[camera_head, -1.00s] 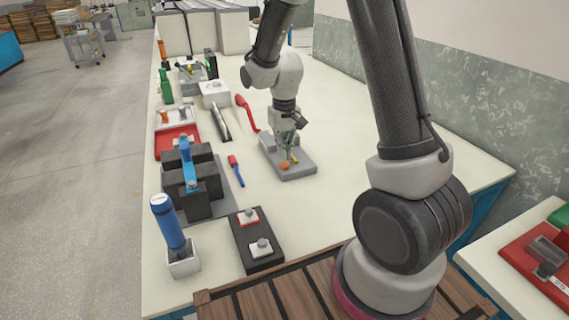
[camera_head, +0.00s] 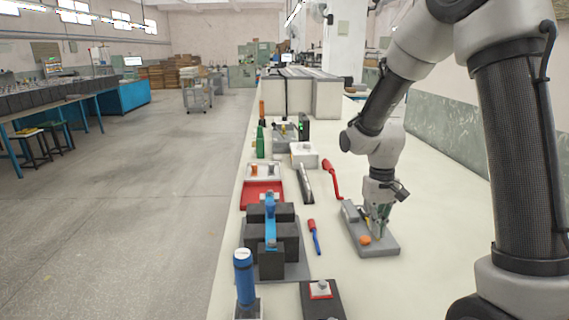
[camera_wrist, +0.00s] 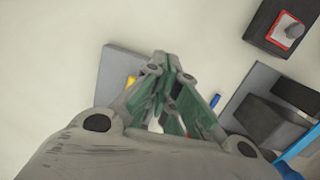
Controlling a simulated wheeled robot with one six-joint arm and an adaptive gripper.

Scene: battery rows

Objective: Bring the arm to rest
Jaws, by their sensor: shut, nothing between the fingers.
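My gripper (camera_head: 379,233) points down over a grey fixture plate (camera_head: 383,249) on the long bench. Its fingers are closed together with nothing visible between them. An orange round part (camera_head: 364,240) sits on the plate just left of the fingertips. A yellow part is partly hidden behind the fingers and shows in the wrist view (camera_wrist: 131,82). In the wrist view my gripper (camera_wrist: 168,62) covers much of the plate (camera_wrist: 115,68). I cannot tell whether the fingertips touch the plate.
Left of the plate are a red-handled tool (camera_head: 332,180), a small red-blue tool (camera_head: 314,237) and a dark block fixture with a blue bar (camera_head: 270,222). A blue cylinder (camera_head: 244,278) and a black box (camera_head: 322,300) stand nearer. The bench right of the plate (camera_head: 437,225) is clear.

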